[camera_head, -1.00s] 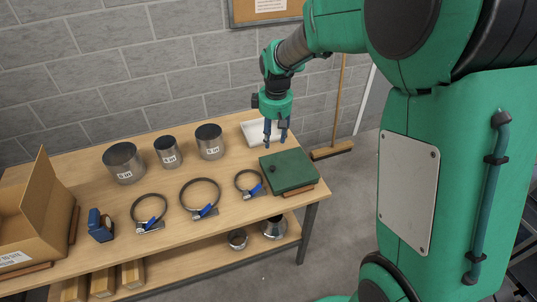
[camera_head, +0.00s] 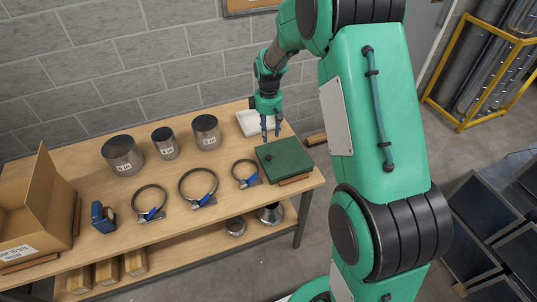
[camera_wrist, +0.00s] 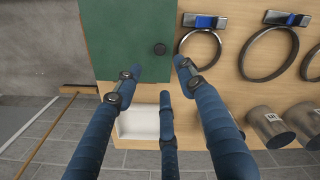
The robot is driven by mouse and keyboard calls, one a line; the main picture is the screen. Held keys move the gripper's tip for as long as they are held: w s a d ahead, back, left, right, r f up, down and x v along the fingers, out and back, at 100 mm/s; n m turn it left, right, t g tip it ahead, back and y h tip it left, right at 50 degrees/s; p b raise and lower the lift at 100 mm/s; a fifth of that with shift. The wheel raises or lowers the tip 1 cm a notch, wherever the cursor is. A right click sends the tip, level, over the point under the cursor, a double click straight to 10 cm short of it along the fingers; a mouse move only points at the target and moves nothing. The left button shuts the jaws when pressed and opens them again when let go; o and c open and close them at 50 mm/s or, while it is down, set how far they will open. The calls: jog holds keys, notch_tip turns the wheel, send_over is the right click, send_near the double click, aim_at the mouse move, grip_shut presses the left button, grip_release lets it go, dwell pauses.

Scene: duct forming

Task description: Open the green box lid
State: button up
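The green box (camera_head: 292,163) sits at the right end of the wooden table with its flat lid closed. A small dark knob (camera_wrist: 159,49) stands on the lid near one edge; the lid (camera_wrist: 118,30) fills the upper left of the wrist view. My gripper (camera_head: 271,136) points down above the table, near the back edge of the box. In the wrist view its three blue fingers (camera_wrist: 160,78) are spread apart with nothing between them. The knob lies just beyond the fingertips in that view. I cannot tell the exact height of the fingertips above the lid.
A white tray (camera_head: 248,121) lies behind the box, under my gripper. Hose clamps (camera_head: 198,186) and metal duct cans (camera_head: 122,155) stand left of the box. An open cardboard box (camera_head: 40,215) is at the far left. Free floor lies right of the table.

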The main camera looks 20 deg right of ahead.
aim_at(269, 156)
jog(key=shift+f, duration=0.15)
notch_tip(269, 156, down, 14)
jog(key=shift+r+b, duration=0.25)
jog(key=shift+b, duration=0.1)
dwell(0.4)
grip_shut()
